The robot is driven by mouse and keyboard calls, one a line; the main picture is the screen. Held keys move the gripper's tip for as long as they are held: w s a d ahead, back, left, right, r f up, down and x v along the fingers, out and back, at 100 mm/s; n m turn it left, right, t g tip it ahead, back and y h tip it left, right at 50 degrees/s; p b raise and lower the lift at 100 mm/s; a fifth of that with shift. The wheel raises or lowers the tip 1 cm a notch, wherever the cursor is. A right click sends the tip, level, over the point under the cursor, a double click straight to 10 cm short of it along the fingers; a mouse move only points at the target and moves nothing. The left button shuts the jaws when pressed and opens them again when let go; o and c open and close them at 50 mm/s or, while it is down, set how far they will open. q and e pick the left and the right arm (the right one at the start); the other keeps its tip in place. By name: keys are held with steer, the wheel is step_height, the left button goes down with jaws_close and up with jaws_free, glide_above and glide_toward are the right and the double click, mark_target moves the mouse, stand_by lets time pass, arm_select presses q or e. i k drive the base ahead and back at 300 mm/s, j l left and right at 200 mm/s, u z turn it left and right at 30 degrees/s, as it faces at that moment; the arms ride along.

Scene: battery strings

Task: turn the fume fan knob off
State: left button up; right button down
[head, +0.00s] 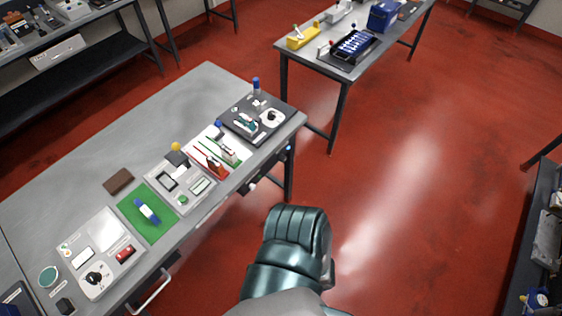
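A light panel (118,238) lies on the near left end of the grey workbench and carries a round black knob (95,280). A dark panel (262,113) at the bench's far right end carries a round white dial (272,117). Small dark fittings (250,187) sit along the bench's front edge. The labels are too small to read, so I cannot tell which control is the fume fan knob or how it is set. Neither gripper can be made out. A dark teal part of my own body shows at the bottom middle, apart from the bench.
The grey workbench (60,185) also holds a green mat (135,222) with a blue and white cell, and a brown block (118,181). A second table (300,54) stands behind. Dark shelving (540,215) is at the right. The red floor (430,130) between is clear.

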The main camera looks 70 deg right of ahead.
mark_target(281, 157)
steer(key=z, duration=2.3)
steer(key=l, duration=0.15)
steer(key=z, duration=0.05)
